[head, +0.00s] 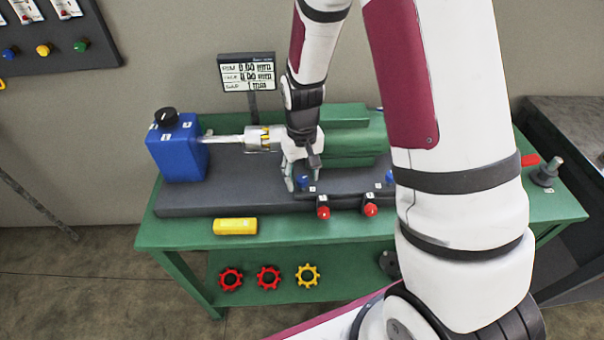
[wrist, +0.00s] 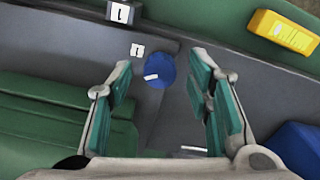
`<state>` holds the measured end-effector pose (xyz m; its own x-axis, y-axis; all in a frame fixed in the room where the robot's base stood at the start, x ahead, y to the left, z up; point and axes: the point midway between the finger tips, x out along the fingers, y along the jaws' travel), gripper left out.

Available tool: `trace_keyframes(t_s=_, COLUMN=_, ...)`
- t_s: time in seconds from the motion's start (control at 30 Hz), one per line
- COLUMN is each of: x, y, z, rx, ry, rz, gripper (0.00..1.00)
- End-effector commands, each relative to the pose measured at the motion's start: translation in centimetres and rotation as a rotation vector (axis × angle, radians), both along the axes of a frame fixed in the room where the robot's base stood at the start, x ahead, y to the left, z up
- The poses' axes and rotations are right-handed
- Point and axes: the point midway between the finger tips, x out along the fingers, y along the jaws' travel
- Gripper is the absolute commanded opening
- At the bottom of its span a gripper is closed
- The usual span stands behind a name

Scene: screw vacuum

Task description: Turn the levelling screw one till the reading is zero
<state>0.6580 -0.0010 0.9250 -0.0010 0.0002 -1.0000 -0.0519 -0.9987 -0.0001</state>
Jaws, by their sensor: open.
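A blue round knob (wrist: 160,70) with a white mark on its top lies between the two fingers of my gripper (wrist: 160,76) in the wrist view, with a gap on each side. A small white label sits beside it. In the head view the blue knob (head: 304,182) shows between the fingertips of my gripper (head: 302,178), at the front of the dark base. My gripper is open and points down. A display (head: 247,72) stands behind; its rows seem to show 0.00 mm values, but the small text is hard to read. Another blue knob (head: 390,178) is partly hidden by my arm.
Two red knobs (head: 323,211) (head: 370,209) stick out at the front edge. A blue box (head: 178,150) with a black knob stands at left. A yellow block (head: 235,226) lies on the green bench (head: 190,238). A green machine body (head: 345,113) is behind my gripper.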

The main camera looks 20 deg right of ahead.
Motion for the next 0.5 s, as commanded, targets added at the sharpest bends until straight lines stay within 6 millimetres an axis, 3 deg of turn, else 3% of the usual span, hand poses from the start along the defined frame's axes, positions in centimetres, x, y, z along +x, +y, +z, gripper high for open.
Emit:
trace_keyframes(t_s=0.17, x=0.2, y=0.0, z=1.9, rx=0.0, ry=-0.005, rz=0.0, gripper=0.46)
trace_keyframes(t_s=0.5, x=0.1, y=0.0, z=8.6, rx=0.0, ry=-0.006, rz=0.0, gripper=0.46)
